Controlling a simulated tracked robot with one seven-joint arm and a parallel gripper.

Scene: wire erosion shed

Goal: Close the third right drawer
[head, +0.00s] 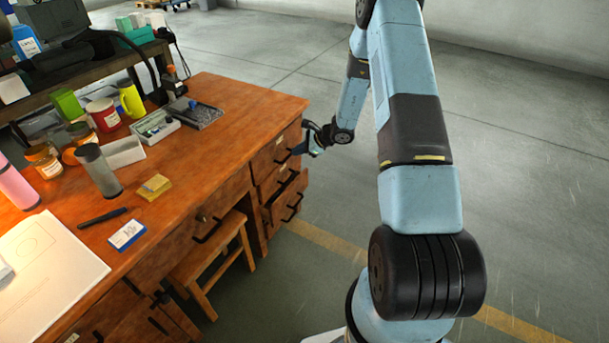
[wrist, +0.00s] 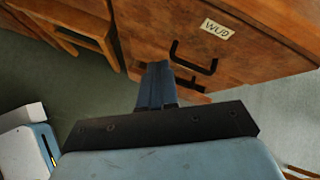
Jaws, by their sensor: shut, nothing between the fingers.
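The third right drawer (head: 286,212) of the wooden desk stands pulled out, low in the right-hand pedestal. Its front has a black handle, and its open top shows in the head view. My gripper (head: 300,150) is beside the upper drawers, above the open drawer. In the wrist view, my gripper's fingers (wrist: 157,75) are shut and empty. They point at the pedestal, near a drawer front (wrist: 150,30) with a black handle and a pale label. Whether the fingertips touch wood cannot be told. The open drawer cannot be made out surely in the wrist view.
The desk top (head: 215,130) holds cups, bottles, a grey tray and papers. A wooden stool (head: 215,260) stands under the desk, left of the pedestal. The floor (head: 540,170) to the right of the desk is clear, with a yellow line across it.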

